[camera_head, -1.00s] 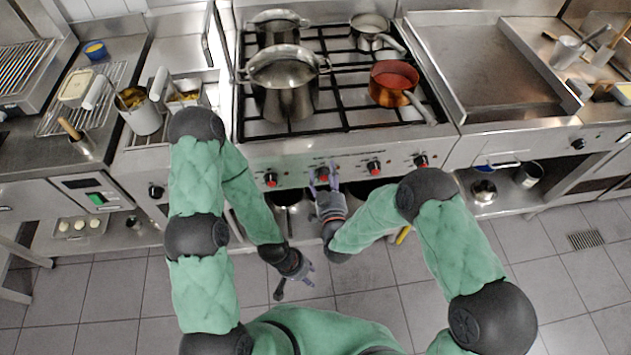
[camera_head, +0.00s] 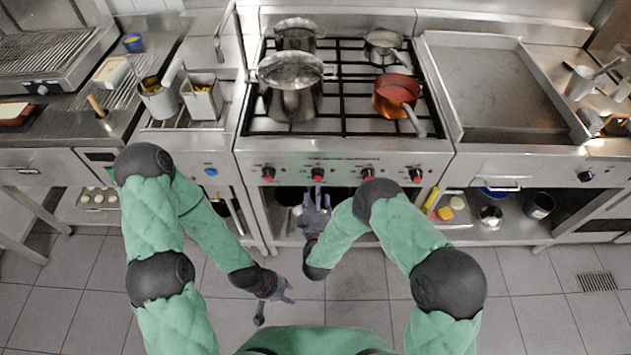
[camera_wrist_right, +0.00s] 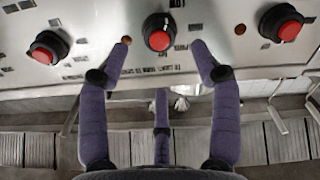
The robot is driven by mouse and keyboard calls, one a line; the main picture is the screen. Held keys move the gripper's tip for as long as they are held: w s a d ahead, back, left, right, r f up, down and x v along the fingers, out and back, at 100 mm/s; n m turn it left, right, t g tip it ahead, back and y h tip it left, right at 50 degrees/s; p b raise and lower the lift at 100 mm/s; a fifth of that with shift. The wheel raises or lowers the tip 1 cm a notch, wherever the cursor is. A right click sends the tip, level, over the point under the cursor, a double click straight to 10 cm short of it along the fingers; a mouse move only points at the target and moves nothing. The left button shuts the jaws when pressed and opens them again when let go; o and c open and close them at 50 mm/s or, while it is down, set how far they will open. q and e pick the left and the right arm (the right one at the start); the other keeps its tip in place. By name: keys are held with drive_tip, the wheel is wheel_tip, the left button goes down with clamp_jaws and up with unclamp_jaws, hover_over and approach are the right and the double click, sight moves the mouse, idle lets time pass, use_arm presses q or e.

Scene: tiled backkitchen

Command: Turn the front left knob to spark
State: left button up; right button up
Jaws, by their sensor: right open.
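A row of red-capped black knobs runs along the stove's front panel: the leftmost knob (camera_head: 268,173), the second (camera_head: 317,174), the third (camera_head: 367,174) and the rightmost (camera_head: 415,174). My right gripper (camera_head: 317,196) is open and empty, just below and in front of the second knob. In the right wrist view, that knob (camera_wrist_right: 158,32) shows between the spread fingertips of my right gripper (camera_wrist_right: 161,43), with no finger touching it. Knobs on either side also show there. My left gripper (camera_head: 285,289) hangs low over the floor, fingers apart and empty.
Pots stand on the burner grates, with a large lidded pot (camera_head: 290,85) and a copper pan (camera_head: 396,95) at the front. A flat griddle (camera_head: 490,85) is to the right. A fryer unit with baskets (camera_head: 203,97) is to the left. The tiled floor is clear.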

sight(317, 179)
drive_tip(key=w+b, duration=0.1)
drive_tip(key=w, duration=0.5)
drive_tip(key=shift+w, duration=0.4)
drive_tip(key=shift+c, duration=0.3)
drive_tip(key=c, duration=1.1)
